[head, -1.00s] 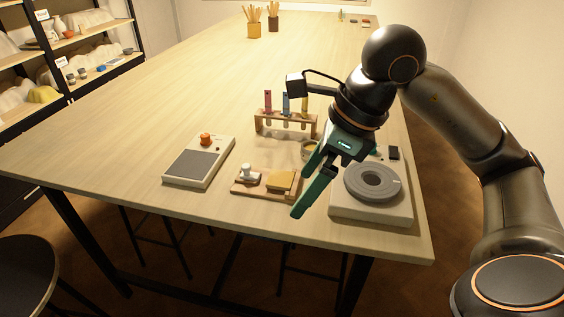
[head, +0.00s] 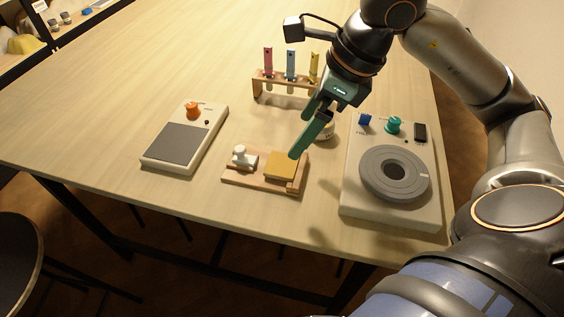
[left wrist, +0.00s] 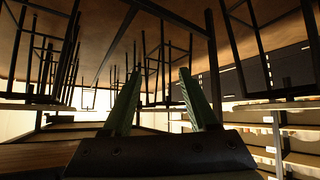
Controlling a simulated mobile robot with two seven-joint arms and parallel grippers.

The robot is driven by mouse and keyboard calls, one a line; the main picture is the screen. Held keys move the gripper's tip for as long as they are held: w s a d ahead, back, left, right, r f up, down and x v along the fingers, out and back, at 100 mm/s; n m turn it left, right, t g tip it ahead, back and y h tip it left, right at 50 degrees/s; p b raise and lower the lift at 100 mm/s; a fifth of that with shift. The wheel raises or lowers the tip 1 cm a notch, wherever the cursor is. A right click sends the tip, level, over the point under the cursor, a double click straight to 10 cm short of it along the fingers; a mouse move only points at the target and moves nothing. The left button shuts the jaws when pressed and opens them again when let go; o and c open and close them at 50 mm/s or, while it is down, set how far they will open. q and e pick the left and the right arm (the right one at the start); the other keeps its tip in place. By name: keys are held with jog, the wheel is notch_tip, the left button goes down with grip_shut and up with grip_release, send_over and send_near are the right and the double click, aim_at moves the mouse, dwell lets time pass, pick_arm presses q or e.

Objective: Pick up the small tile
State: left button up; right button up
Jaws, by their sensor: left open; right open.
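The small tile appears to be the mustard-yellow square (head: 281,165), lying on the right part of a low wooden board (head: 262,184) near the table's front edge. A white knobbed piece (head: 243,158) stands at the board's left. My right gripper (head: 299,137) is open and empty, its green fingers pointing down and left. One fingertip appears just above and behind the tile's upper right side; the exact gap cannot be told. My left gripper (left wrist: 160,72) shows open and empty in the left wrist view, below table height, away from the tile.
A grey-topped scale-like device (head: 180,147) with an orange knob stands left. A wheel device (head: 362,206) stands right. A rack (head: 257,88) of coloured tubes stands behind, and a jar (head: 328,133) is partly hidden behind the gripper. The table's left side is clear.

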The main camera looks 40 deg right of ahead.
aim_at(283, 165)
jog(key=x, duration=0.3)
jog(key=shift+a+f, duration=0.1)
jog(key=shift+f, duration=0.15)
jog(key=shift+s+b+x, duration=0.15)
jog(key=shift+x, duration=1.2)
jog(key=shift+s+b+x, duration=0.15)
jog(key=shift+x, duration=1.15)
jog(key=shift+f, duration=0.1)
jog(key=shift+c, duration=0.2)
jog(key=c, duration=1.5)
